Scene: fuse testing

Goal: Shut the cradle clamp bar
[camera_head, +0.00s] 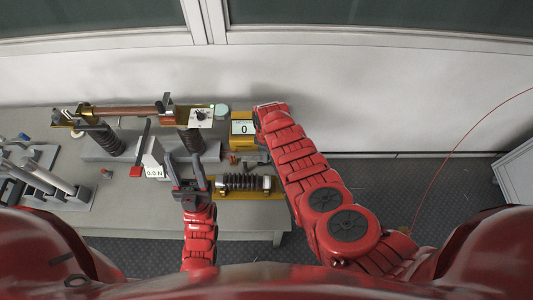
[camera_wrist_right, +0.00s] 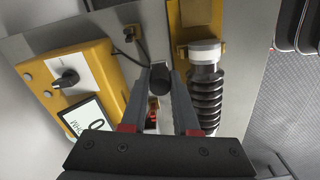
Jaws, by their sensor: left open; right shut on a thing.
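I cannot clearly pick out the clamp bar. The yellow cradle-like base (camera_head: 222,193) on the bench holds a dark ribbed insulator (camera_head: 243,182); this insulator (camera_wrist_right: 205,95) also shows in the right wrist view. My left gripper (camera_head: 184,165) is open and empty, left of the ribbed insulator and beside the white 0.0 N gauge (camera_head: 154,163). My right gripper (camera_wrist_right: 160,82) is shut on a dark round-ended piece (camera_wrist_right: 160,84), between the yellow meter (camera_wrist_right: 75,85) and the insulator. In the head view, my right arm largely hides this gripper.
A copper tube (camera_head: 125,110) lies across two ribbed insulators at the back left. A black lever with a red end (camera_head: 136,171) stands by the gauge. A rack of grey rods (camera_head: 45,178) is at far left. The yellow meter (camera_head: 243,142) reads 0.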

